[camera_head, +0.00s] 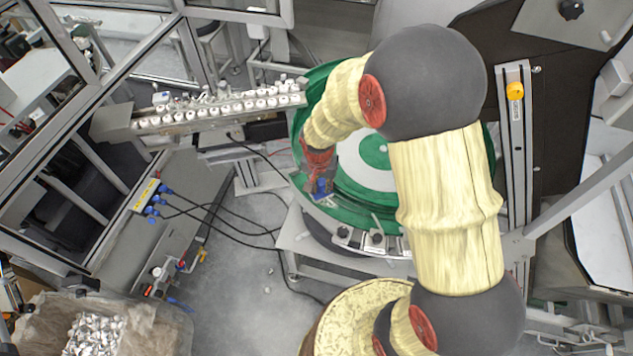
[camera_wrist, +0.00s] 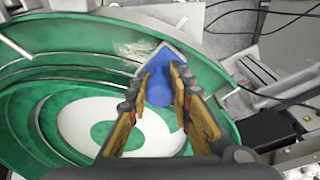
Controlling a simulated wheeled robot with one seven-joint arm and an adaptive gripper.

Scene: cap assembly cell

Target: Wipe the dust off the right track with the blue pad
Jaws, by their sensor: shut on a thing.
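My gripper (camera_head: 318,186) is at the front left rim of the green bowl feeder (camera_head: 380,206). In the wrist view my gripper (camera_wrist: 160,80) is shut on the blue pad (camera_wrist: 158,92), with its rounded handle between the fingers. The pad's flat part (camera_wrist: 182,56) shows beyond the fingertips, over the bowl's outer green track (camera_wrist: 85,40). Pale dusty streaks (camera_wrist: 135,46) lie on the track just left of the pad. I cannot tell whether the pad touches the track. In the head view the pad (camera_head: 321,186) is small and partly hidden by my gripper.
A rail with several white caps (camera_head: 220,108) runs to the bowl from the left. A white disc with a green centre (camera_wrist: 100,125) fills the bowl's middle. Black cables (camera_head: 215,212) cross the floor left of the bowl. A box of loose parts (camera_head: 95,335) stands at lower left.

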